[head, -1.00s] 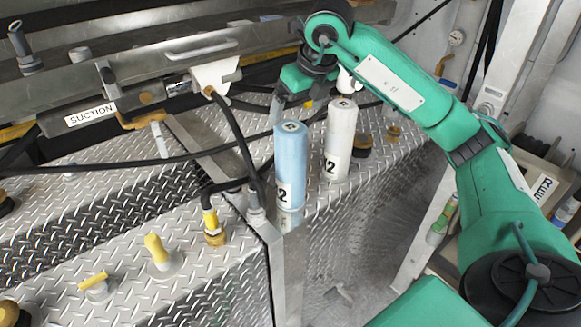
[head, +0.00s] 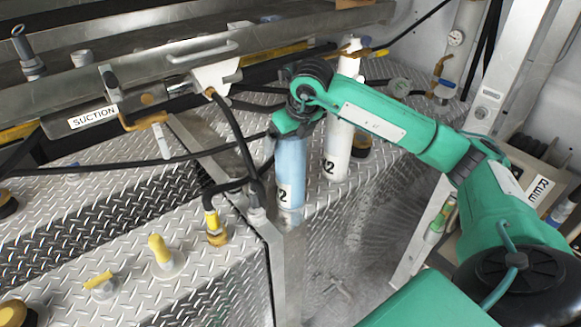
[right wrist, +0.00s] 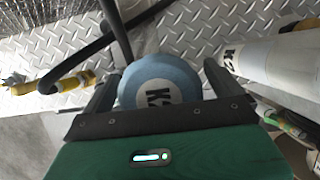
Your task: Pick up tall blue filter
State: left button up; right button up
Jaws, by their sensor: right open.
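The tall blue filter (head: 291,172) stands upright on the diamond-plate deck, with a white "2" label near its base. My right gripper (head: 287,132) is at its top in the head view and covers the upper end. In the right wrist view the open fingers of the gripper (right wrist: 158,80) lie on either side of the blue filter (right wrist: 150,72), whose round end shows between them. I cannot tell whether either finger touches it. My left gripper is not in view.
A tall white filter (head: 338,150) stands close to the right of the blue one, and also shows in the right wrist view (right wrist: 285,66). A black hose (head: 236,135) and a yellow-collared fitting (head: 212,222) are to the left. A steel edge (head: 285,275) drops away in front.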

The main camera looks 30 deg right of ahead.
jog(key=c, duration=1.8)
jog(key=shift+o, duration=0.2)
jog(key=shift+r, duration=0.1)
